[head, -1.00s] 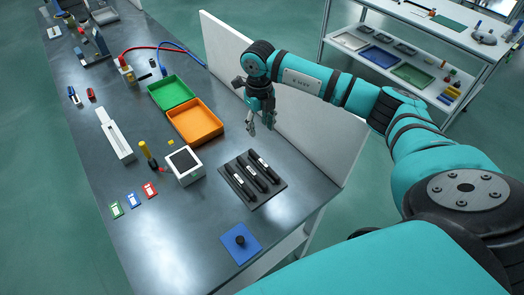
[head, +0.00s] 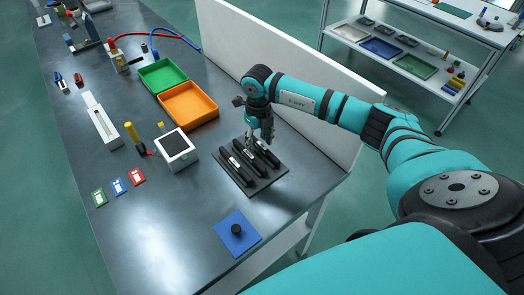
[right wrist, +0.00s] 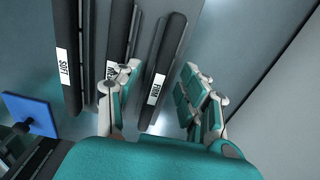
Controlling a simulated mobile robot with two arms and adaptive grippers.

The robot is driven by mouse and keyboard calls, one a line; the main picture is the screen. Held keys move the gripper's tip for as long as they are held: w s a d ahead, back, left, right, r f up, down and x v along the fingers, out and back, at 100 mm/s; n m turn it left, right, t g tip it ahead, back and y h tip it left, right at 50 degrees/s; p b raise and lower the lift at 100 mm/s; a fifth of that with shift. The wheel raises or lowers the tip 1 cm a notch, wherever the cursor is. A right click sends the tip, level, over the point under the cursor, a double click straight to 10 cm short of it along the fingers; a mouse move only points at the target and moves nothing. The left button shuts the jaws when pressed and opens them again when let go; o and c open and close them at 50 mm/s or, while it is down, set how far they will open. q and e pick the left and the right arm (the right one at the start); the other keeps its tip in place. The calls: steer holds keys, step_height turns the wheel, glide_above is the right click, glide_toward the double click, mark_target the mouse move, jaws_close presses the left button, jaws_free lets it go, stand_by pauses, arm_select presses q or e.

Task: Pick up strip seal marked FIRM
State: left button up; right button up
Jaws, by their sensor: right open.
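The strip seal marked FIRM (right wrist: 158,85) is a dark bar with a white label in the right wrist view. In the head view it is the strip (head: 272,160) nearest the white panel, partly hidden by my gripper. My right gripper (right wrist: 162,98) is open, with one finger on each side of the FIRM strip, and holds nothing; in the head view it hangs over the holder (head: 261,141). Whether the fingers touch the strip I cannot tell. Beside it lie a middle strip (right wrist: 118,45), its label partly covered by a finger, and a strip marked SOFT (right wrist: 66,65).
The strips lie on a dark holder (head: 257,188). A white panel (head: 300,105) stands upright behind. A blue mat with a black knob (head: 238,232), a white box (head: 178,148), an orange tray (head: 190,118) and a green tray (head: 162,87) are nearby.

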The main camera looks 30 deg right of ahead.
steer(key=shift+f, duration=0.4)
arm_select(q)
steer(key=shift+d+f, duration=0.1)
steer(key=shift+f, duration=0.1)
arm_select(e)
steer(key=shift+r, duration=0.1)
jaws_close()
steer(key=shift+r, duration=0.5)
step_height(320, 180, up, 2)
steer(key=shift+r+b, duration=0.15)
steer(key=shift+b, duration=0.4)
arm_select(q)
step_height(320, 180, down, 4)
steer(key=b, duration=0.3)
steer(key=shift+f, duration=0.25)
arm_select(e)
steer(key=s+a, duration=0.1)
steer(key=a, duration=0.4)
steer(key=s+a+r, duration=0.1)
steer(key=s+a, duration=0.1)
steer(key=a, duration=0.3)
steer(key=s+a, duration=0.2)
steer(key=a, duration=0.3)
steer(key=shift+s+r, duration=0.2)
steer(key=shift+r, duration=0.15)
